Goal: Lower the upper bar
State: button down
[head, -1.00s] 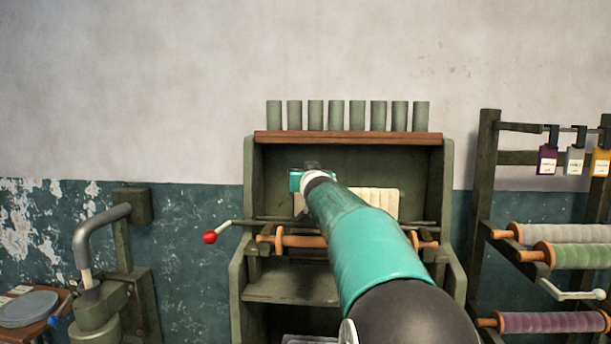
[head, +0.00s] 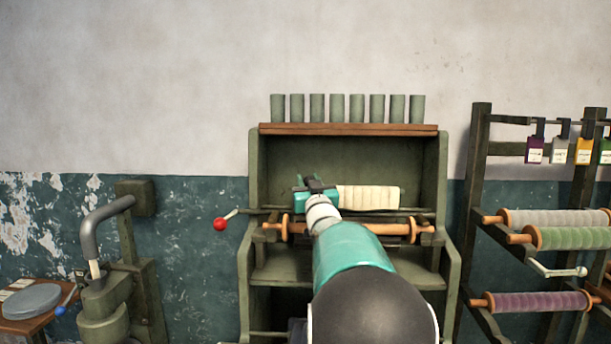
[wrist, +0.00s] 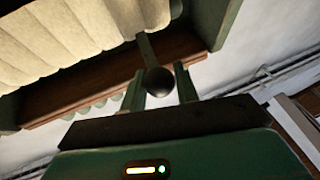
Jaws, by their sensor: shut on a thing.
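My gripper (head: 315,186) reaches into the open front of a green cabinet-like machine (head: 253,190). In the wrist view, its two green fingers (wrist: 160,88) stand on either side of a dark round knob (wrist: 158,80), shut on it. A short green stem runs from the knob up toward a brown wooden board (wrist: 100,78). Ridged cream material (head: 370,198) lies right of my gripper; it also fills the upper left of the wrist view (wrist: 70,35). I cannot tell for sure which part is the upper bar. My arm hides some of the machine's middle.
Below the gripper are a wooden roller (head: 390,229) and a red-knobbed crank (head: 220,224). Grey-green cylinders (head: 337,108) stand on the brown top shelf (head: 350,129). A spool rack (head: 478,160) stands right, a lever device (head: 105,290) left.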

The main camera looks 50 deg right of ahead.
jog(key=s+a+f+n+t+h, duration=0.1)
jog(key=s+a+f+t, duration=0.1)
jog(key=f, duration=0.8)
jog(key=shift+s+a+n+t, duration=0.3)
jog(key=shift+s+a+t, duration=0.15)
jog(key=shift+a, duration=0.3)
jog(key=c, duration=1.1)
grip_release()
jog(key=shift+r, duration=0.1)
jog(key=v, duration=1.4)
